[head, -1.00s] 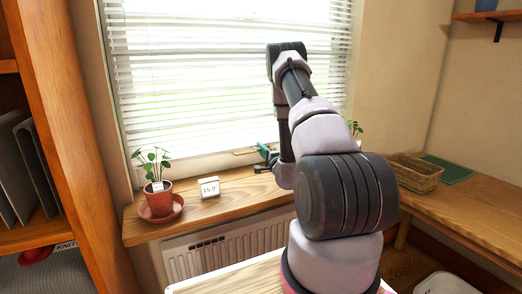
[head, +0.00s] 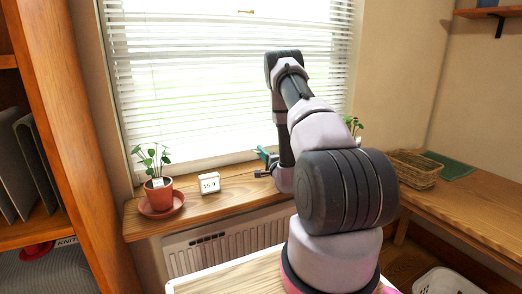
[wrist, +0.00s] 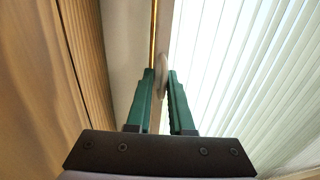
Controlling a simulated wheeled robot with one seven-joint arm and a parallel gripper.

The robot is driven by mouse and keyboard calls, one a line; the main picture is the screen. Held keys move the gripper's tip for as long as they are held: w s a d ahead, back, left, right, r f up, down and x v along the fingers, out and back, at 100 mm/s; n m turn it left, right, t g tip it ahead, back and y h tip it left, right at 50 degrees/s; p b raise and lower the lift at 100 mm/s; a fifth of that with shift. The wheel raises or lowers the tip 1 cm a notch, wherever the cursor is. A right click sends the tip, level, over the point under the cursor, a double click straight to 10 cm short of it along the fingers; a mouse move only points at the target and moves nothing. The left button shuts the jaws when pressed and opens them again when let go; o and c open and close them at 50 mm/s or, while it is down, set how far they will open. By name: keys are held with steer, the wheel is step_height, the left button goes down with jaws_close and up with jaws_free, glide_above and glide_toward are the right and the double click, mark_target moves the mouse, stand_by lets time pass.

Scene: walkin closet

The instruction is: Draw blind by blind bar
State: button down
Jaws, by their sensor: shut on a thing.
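The white slatted blind (head: 200,100) hangs over the window and reaches down close to the wooden sill. In the wrist view, its slats (wrist: 250,60) fill the right side. My gripper (head: 264,162) is low by the window, just above the sill, partly hidden by my arm. In the wrist view, the green fingers of my gripper (wrist: 161,76) are closed on a pale rounded piece, the blind bar (wrist: 162,70), at the blind's edge. Most of the bar is hidden.
A potted plant (head: 158,192) on a saucer and a small white block with digits (head: 209,183) stand on the sill (head: 235,195), left of my gripper. A second plant (head: 353,125) and a wicker basket (head: 414,169) are right of my arm. A radiator (head: 225,245) is below.

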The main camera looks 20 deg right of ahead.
steer(key=c, duration=1)
jaws_free()
steer(key=shift+s, duration=0.15)
steer(key=s, duration=0.6)
steer(key=s+f, duration=0.1)
steer(key=s, duration=0.2)
steer(key=shift+d+f, duration=0.1)
steer(key=shift+d, duration=0.2)
steer(key=shift+s+a, duration=0.1)
steer(key=shift+s, duration=0.65)
steer(key=shift+o, duration=0.2)
